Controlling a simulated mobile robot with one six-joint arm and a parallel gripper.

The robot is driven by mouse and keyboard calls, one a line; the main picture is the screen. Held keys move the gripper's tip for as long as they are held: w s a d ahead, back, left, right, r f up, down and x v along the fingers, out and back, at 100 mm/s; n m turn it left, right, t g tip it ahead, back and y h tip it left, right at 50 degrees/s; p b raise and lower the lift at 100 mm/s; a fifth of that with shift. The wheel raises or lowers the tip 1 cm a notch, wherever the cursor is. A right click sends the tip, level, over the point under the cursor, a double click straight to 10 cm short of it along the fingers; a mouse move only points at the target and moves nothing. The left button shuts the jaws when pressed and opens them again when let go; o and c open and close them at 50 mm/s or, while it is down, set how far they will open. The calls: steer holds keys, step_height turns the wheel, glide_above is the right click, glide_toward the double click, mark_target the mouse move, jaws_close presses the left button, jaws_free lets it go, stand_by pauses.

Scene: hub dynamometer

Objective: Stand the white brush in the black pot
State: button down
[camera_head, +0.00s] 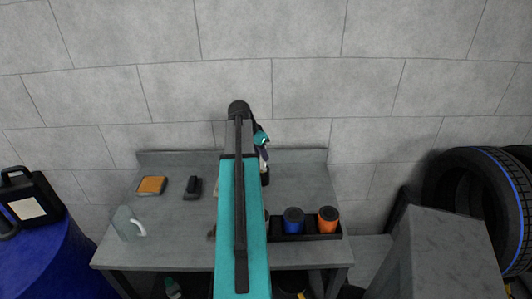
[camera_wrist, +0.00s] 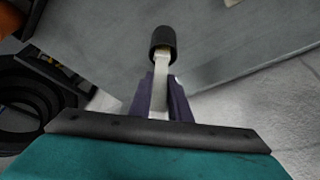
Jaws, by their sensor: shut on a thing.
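My gripper (camera_wrist: 160,98), with dark purple fingers, is shut on the white brush (camera_wrist: 160,78). Its pale, narrow handle runs away from the fingers in the wrist view. A black cylindrical piece (camera_wrist: 163,38) sits at the handle's far end, with a yellowish patch where they meet. I cannot tell whether this is the brush's own head or the black pot around it. In the head view my gripper (camera_head: 262,150) is near the back of the grey bench, just right of my arm, above a dark piece. No separate black pot can be made out; my arm hides the bench's middle.
The grey bench (camera_head: 160,220) stands against a block wall. A black tray (camera_head: 325,236) at right holds a blue cup (camera_head: 293,220) and an orange cup (camera_head: 328,219). At left lie an orange-brown pad (camera_head: 152,185), a black object (camera_head: 193,187) and a clear jug (camera_head: 127,224).

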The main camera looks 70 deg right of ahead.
stand_by(0.3)
steer(key=c, duration=1.6)
jaws_free()
steer(key=shift+b+v, duration=1.6)
steer(key=shift+v, duration=5.35)
steer(key=shift+r, duration=0.1)
